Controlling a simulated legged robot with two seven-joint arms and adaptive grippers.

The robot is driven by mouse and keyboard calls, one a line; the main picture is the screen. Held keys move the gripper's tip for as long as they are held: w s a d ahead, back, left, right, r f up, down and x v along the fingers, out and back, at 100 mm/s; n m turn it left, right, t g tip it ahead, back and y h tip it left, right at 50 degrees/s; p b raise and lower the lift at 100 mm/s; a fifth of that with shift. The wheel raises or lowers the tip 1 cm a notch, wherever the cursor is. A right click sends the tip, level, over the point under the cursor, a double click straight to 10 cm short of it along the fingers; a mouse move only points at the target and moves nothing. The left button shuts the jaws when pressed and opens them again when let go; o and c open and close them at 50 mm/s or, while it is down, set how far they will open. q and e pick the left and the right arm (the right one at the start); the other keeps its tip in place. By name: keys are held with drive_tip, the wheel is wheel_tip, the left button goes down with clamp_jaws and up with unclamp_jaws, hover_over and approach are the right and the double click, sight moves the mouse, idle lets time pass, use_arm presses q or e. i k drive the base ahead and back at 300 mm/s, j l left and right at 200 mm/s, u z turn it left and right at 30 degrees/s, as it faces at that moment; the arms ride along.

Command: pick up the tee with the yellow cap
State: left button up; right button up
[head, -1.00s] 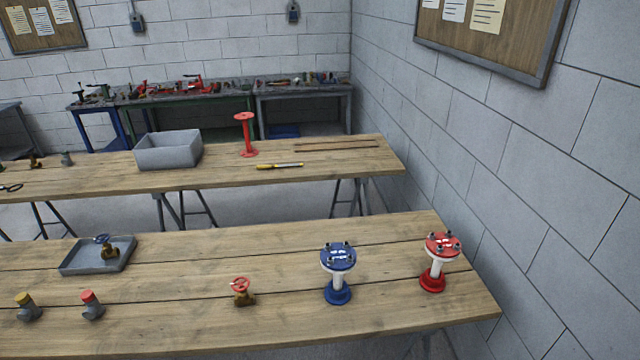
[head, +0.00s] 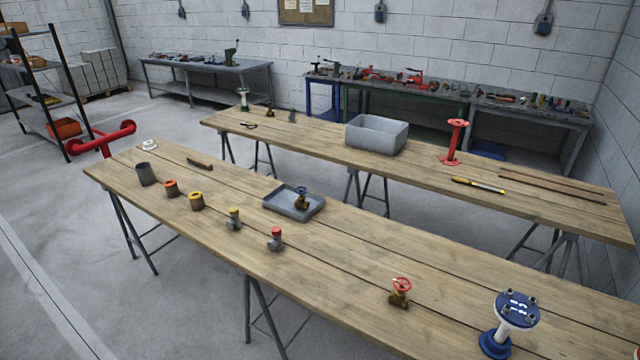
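The tee with the yellow cap (head: 234,220) is a small grey fitting standing on the near wooden table, left of the middle of the head view. A similar grey tee with a red cap (head: 275,239) stands to its right and a little nearer. Neither of my grippers shows in the head view, and nothing touches the tee.
The near table (head: 340,270) also bears a grey tray (head: 272,203) with a blue-handled valve (head: 302,199), a red-handled valve (head: 400,291) and a blue flanged stand (head: 511,322). A second table (head: 330,150) with a grey bin (head: 376,134) stands behind. Open floor lies at the left.

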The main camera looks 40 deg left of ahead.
sight(235, 223)
drive_tip(key=u, duration=1.9)
drive_tip(key=i+j+u, duration=0.1)
drive_tip(key=i+u, duration=0.2)
drive_tip(key=i, duration=0.6)
